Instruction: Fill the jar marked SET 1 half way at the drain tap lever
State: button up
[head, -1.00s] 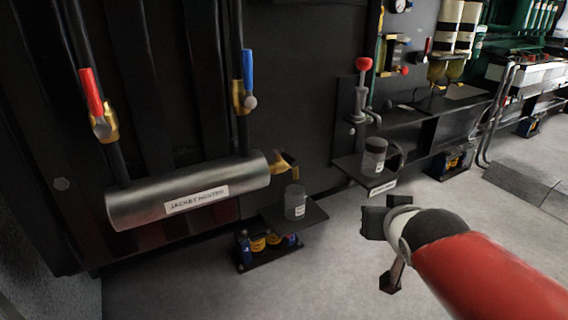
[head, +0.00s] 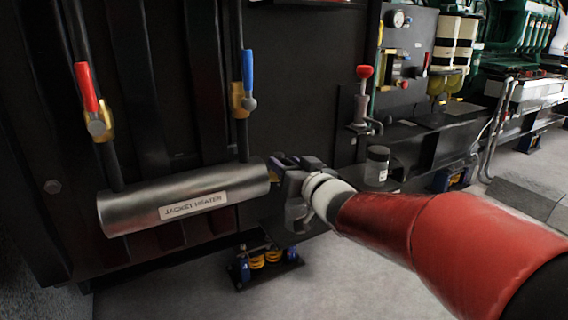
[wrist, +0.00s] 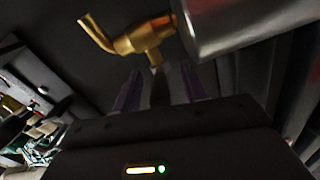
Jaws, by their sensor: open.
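The brass drain tap (wrist: 140,40) sticks out from the end of the jacket heater (head: 185,200); in the head view my gripper mostly hides it. In the wrist view its dark lever (wrist: 159,90) hangs below the brass body, between the two fingers. My gripper (head: 280,172) is at the tap, its fingers apart on either side of the lever in the wrist view (wrist: 160,85); contact cannot be told. The jar under the tap is hidden behind my gripper now. Another lidded jar (head: 377,166) stands on the right shelf; its label is unreadable.
A red-handled valve (head: 90,95) and a blue-handled valve (head: 247,80) rise above the heater. A red-knobbed fitting (head: 363,95) stands by the right shelf. A spring mount (head: 262,265) sits on the floor below. The floor in front is free.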

jog(key=shift+x, duration=0.85)
grip_shut()
